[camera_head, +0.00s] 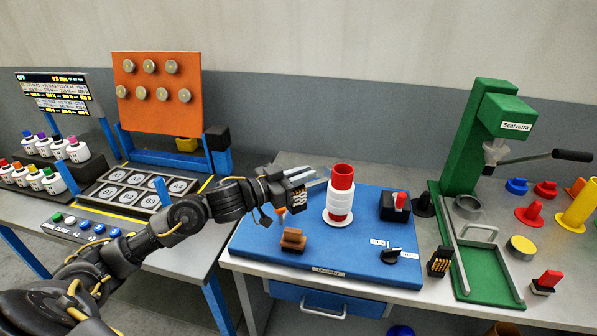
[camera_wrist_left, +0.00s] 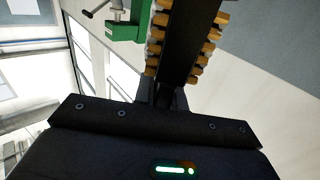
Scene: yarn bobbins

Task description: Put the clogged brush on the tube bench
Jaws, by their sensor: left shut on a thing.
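My left gripper (camera_head: 290,190) is shut on a dark brush (camera_head: 297,201) and holds it above the left back part of a blue work board. In the left wrist view the brush (camera_wrist_left: 180,45) has a black body with yellow-orange bristles on both sides and pale bits among them. The blue board (camera_head: 330,255) lies on a grey table and bears a red tube (camera_head: 343,176) with white winding. I cannot read its label, so I cannot tell whether it is the tube bench. A similar black brush with yellow bristles (camera_head: 439,262) stands right of the board. My right gripper is out of view.
On the board are a brown block (camera_head: 293,240), a red-topped switch (camera_head: 399,202) and a black knob (camera_head: 391,256). A green press (camera_head: 462,150) stands at right, beside colored spools. An orange rack (camera_head: 157,110) and several small bottles stand on the left table.

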